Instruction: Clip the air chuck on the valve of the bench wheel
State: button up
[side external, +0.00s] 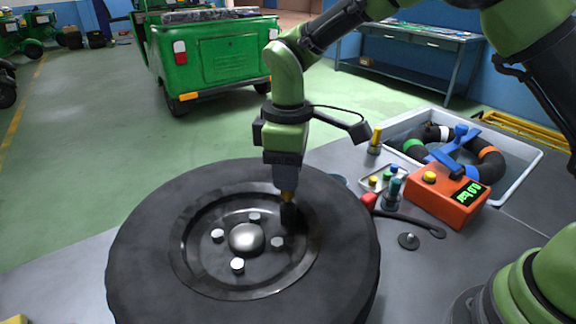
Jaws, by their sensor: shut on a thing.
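The bench wheel (150,235) lies flat on the grey bench, a black tyre around a dark rim with a silver hub and several bolts. My gripper (288,190) points down over the rim's far right part. It is shut on a small piece with a brass-yellow part and a dark lower end, which looks like the air chuck (288,198). The dark end is down inside the rim, close to its inner wall. The valve cannot be made out; it may be hidden behind the held piece. I cannot tell whether the two touch.
An orange box (453,202) with a green display stands right of the wheel, beside a small tray of coloured caps (380,180) and a black red-ended tool (405,217). A white basin (525,160) holds an inner tube. A small dark disc (408,241) lies nearer.

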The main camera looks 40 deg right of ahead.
jog(key=shift+f, duration=0.5)
jog(key=shift+r, duration=0.1)
dwell(0.6)
jog(key=shift+r, duration=1.2)
jog(key=shift+f, duration=1.3)
dwell(1.6)
jog(key=shift+r, duration=0.15)
dwell(0.4)
jog(key=shift+r, duration=1.2)
jog(key=shift+f, duration=0.2)
dwell(0.7)
